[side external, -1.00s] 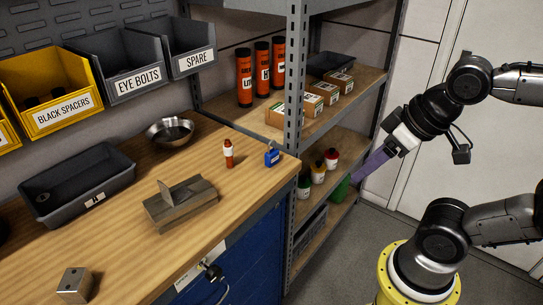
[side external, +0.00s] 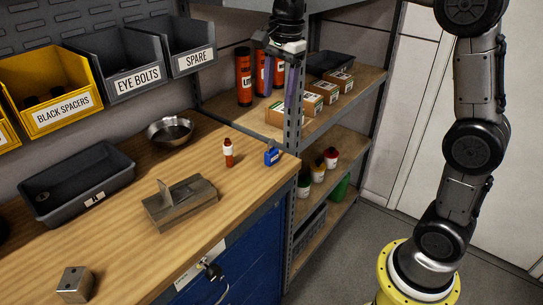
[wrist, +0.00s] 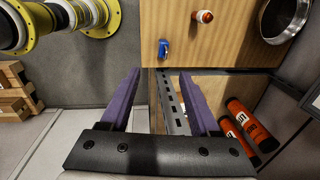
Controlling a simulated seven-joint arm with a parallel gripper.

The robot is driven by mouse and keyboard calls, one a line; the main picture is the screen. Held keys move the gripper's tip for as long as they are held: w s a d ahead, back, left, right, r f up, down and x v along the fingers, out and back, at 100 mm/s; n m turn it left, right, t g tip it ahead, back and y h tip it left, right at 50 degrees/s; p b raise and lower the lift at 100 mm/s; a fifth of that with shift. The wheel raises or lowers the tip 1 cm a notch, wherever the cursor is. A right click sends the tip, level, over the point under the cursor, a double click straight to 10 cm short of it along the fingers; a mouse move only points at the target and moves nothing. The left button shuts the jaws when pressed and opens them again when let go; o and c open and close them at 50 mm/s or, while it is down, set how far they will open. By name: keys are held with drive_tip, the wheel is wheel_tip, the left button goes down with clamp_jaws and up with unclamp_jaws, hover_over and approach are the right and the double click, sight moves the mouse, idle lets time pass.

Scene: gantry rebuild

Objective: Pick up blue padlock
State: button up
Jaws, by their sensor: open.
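In the wrist view the padlock (wrist: 164,49) shows near the bench edge, beyond my fingertips. My gripper (wrist: 160,75) is open, with two purple fingers and nothing between them. In the side view my gripper (side external: 291,95) hangs fingers down in front of the shelf unit, higher than the padlock and apart from it.
A metal bowl (side external: 169,132), a grey tray (side external: 79,182) and a metal fixture (side external: 180,203) are also on the bench. The shelf's upright post (side external: 295,130) stands close to my fingers.

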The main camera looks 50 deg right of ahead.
drive_tip(key=shift+g, duration=0.6)
drive_tip(key=w+f, duration=0.1)
drive_tip(key=w+d+f, duration=0.1)
drive_tip(key=f, duration=0.1)
drive_tip(key=w+f, duration=0.1)
drive_tip(key=f, duration=0.1)
drive_tip(key=shift+w+d+f, duration=0.2)
drive_tip(key=shift+w, duration=0.05)
hover_over(271, 150)
wheel_tip(271, 150, down, 8)
drive_tip(key=shift+s+a+f, duration=0.1)
drive_tip(key=shift+f, duration=3.05)
clamp_jaws()
